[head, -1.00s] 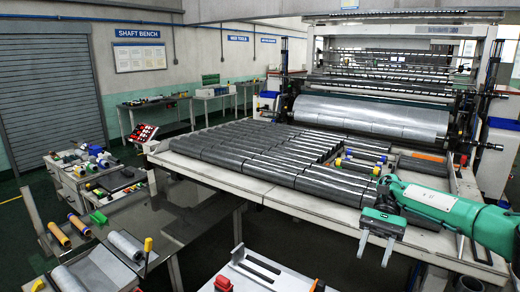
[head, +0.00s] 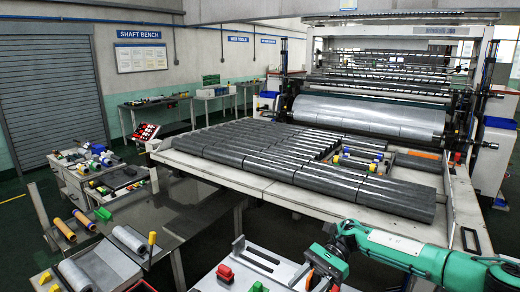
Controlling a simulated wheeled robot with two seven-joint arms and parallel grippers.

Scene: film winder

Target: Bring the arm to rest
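My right arm comes in from the right edge, low in the head view, and reaches left across the front of the machine table. Its gripper (head: 322,281) hangs pointing down over the pale tray near the bottom edge. The two fingers look apart, with nothing seen between them; their tips are close to the frame's lower edge. My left gripper is not in view.
The machine table (head: 285,194) carries dark grey rolls (head: 390,195) behind my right arm. The pale tray (head: 262,264) has a red block (head: 225,272) at its left. A bench with loose rolls (head: 129,241) stands at left.

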